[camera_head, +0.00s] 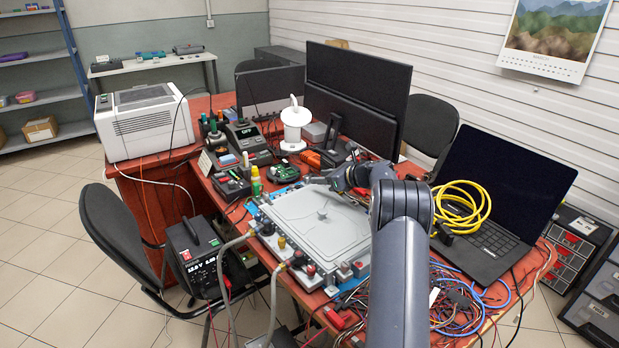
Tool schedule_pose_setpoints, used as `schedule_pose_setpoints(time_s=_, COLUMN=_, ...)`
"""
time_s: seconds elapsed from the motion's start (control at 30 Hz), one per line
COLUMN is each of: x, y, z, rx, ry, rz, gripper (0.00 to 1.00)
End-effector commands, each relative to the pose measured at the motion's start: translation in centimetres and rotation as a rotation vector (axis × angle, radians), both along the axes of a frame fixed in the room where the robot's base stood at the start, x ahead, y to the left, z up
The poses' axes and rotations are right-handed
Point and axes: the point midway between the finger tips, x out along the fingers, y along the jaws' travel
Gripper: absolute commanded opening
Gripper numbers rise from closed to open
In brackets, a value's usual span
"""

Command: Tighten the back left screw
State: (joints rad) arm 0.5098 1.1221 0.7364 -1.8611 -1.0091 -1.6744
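A grey flat-lidded unit (322,232) lies on the red table, with fittings along its left and front edges. My gripper (316,182) is at the unit's back edge, seen small and partly behind my own arm. I cannot tell whether it is open or shut, or whether it touches anything. The back left screw is too small to make out. Two grey hoses (222,282) run from fittings on the unit's left side down past the table edge. A tool in my gripper cannot be made out.
A tangle of cables (462,305) and an open laptop (500,205) with a yellow coiled cable (462,205) lie to the right. Monitors (355,90), a soldering station (245,138) and small bottles stand behind. A power supply (200,255) stands at left. My arm hides the unit's right side.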

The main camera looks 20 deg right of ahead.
Motion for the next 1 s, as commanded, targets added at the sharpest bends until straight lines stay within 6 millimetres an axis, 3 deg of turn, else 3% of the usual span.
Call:
schedule_pose_setpoints(time_s=0.1, x=1.9, y=1.2, z=-1.0, rx=0.001, ry=0.001, rz=0.001, gripper=0.40)
schedule_pose_setpoints(time_s=0.3, x=3.7, y=2.3, z=-1.8, rx=0.000, ry=0.000, rz=-0.001, gripper=0.40)
schedule_pose_setpoints(time_s=0.7, x=4.2, y=2.6, z=-2.0, rx=0.001, ry=0.000, rz=-0.003, gripper=0.40)
schedule_pose_setpoints(time_s=1.0, x=4.2, y=2.6, z=-2.0, rx=0.001, ry=0.000, rz=-0.003, gripper=0.16)
